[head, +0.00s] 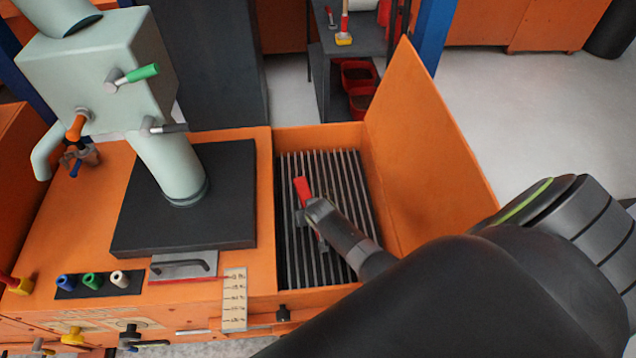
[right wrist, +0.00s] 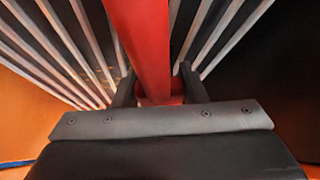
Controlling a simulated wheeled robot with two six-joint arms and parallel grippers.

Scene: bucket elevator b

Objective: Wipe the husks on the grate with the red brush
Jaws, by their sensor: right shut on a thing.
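The grate (head: 348,180) is a set of grey parallel bars over a dark opening in the orange machine. My right gripper (head: 315,217) is low over the grate and shut on the red brush (head: 302,189). The brush's red handle sticks up from between the fingers. In the right wrist view, the red handle (right wrist: 140,40) runs between the two dark fingers, with grate bars (right wrist: 60,45) on both sides. The brush's bristle end is hidden, so I cannot tell whether it touches the bars. A few faint pale specks show between bars there, possibly husks. My left gripper is out of view.
An orange lid (head: 415,150) stands open along the grate's right side. A pale green housing (head: 100,75) with handles rises on a black plate (head: 225,215) at left. A dark shelf (head: 350,42) with red bins stands behind.

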